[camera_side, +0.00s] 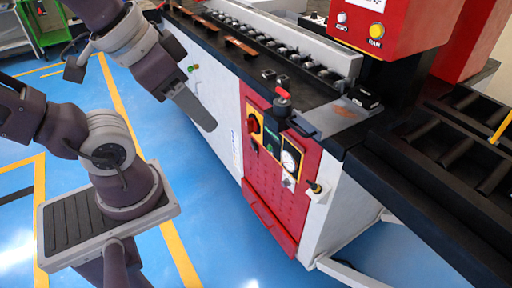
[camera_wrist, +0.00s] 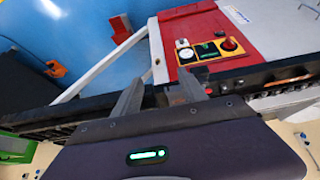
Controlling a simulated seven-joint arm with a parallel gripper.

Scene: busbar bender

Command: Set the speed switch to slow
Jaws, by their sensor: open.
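The red front panel (camera_side: 270,190) of the machine carries a red knob (camera_side: 253,124), a green button (camera_side: 270,147) and a round white gauge (camera_side: 289,160). A small yellow-and-black control (camera_side: 316,187) sits at the machine's corner, right of the panel. I cannot read which control is the speed switch. My gripper (camera_side: 208,124) is open and empty, left of the panel and apart from it. In the wrist view, my two fingers (camera_wrist: 161,82) are spread, with the red knob (camera_wrist: 229,44) and green control (camera_wrist: 207,49) beyond them.
Copper bars (camera_side: 240,46) lie on the table (camera_side: 300,88). A red box with a yellow button (camera_side: 376,31) rises behind. The blue floor (camera_side: 215,215) before the machine is clear.

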